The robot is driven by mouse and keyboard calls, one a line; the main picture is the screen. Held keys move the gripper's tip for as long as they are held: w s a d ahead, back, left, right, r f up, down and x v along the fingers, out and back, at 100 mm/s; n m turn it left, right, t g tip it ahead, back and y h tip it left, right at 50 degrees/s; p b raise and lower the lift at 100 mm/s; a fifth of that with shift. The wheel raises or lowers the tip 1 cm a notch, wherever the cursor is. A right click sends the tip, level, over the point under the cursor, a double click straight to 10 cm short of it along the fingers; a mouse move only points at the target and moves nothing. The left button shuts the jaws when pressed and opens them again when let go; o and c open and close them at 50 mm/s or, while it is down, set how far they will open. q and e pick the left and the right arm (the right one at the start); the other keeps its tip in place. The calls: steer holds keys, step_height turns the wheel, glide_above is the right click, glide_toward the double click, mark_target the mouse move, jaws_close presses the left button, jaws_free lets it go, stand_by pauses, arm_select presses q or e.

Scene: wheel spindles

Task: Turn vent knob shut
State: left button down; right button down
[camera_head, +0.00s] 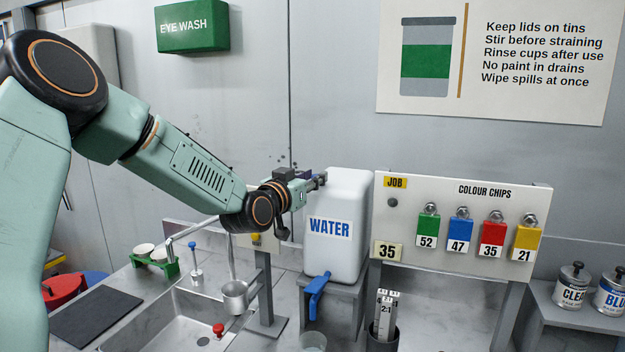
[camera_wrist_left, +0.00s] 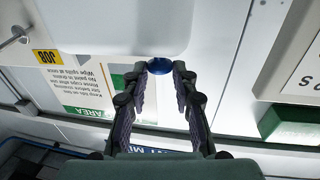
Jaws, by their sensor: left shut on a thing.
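The white water container (camera_head: 345,245) with a blue WATER label stands on a grey stand right of the sink. The vent knob (camera_wrist_left: 160,66) is a small round blue cap at the container, seen between my fingertips in the left wrist view. My left gripper (camera_head: 320,181) reaches in from the left to the container's upper left side and is shut on the knob; its fingertips (camera_wrist_left: 160,72) lie on either side of it. In the head view the fingers hide the knob. My right gripper is not in view.
A blue tap lever (camera_head: 317,292) hangs low on the container's front. The colour-chip board (camera_head: 460,222) stands close on its right. Left are the sink (camera_head: 195,315), a metal cup (camera_head: 235,297) on a post stand and a thin pipe. The wall is behind.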

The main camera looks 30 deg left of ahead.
arm_select(q)
steer(key=shift+a+f+m+h+b, duration=0.1)
steer(key=shift+f+m+h+b, duration=0.1)
steer(key=shift+m+h, duration=0.45)
steer(key=shift+a+f+m+h+b, duration=0.1)
steer(key=shift+m+h+b, duration=0.2)
steer(key=shift+h, duration=0.55)
steer(key=shift+m+h, duration=0.45)
steer(key=shift+h, duration=0.15)
steer(key=c, duration=1.5)
jaws_free()
steer(key=o, duration=0.4)
steer(key=shift+w, duration=0.25)
steer(key=shift+c, duration=0.2)
steer(key=shift+r, duration=0.1)
steer(key=shift+s+a+r, duration=0.1)
steer(key=shift+s+r, duration=0.1)
steer(key=shift+r, duration=0.35)
step_height(320, 180, up, 9)
steer(key=shift+w, duration=0.15)
